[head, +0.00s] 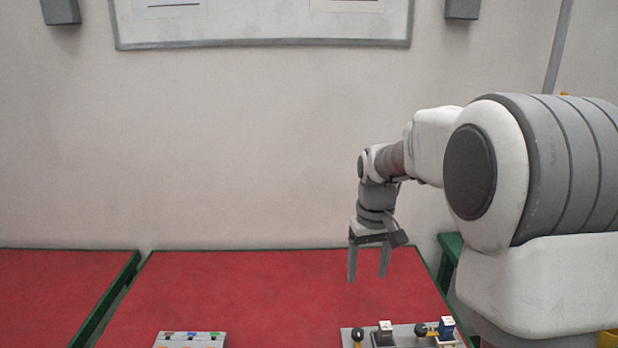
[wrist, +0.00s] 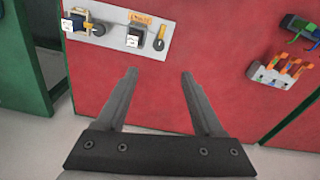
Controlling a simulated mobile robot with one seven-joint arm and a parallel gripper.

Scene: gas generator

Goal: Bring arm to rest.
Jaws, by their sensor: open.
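My gripper (head: 369,279) hangs from my bent arm above the red table top, fingers pointing down. It is open and nothing is between its fingers. In the wrist view the two fingers (wrist: 160,75) stand apart over bare red surface. The panel also shows at the top left of the wrist view (wrist: 115,39). My gripper is apart from it.
A white block with coloured parts (head: 189,339) sits at the table's front; it shows at the right of the wrist view (wrist: 278,71). Another red table (head: 50,290) stands left across a gap. A framed board (head: 262,32) hangs behind.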

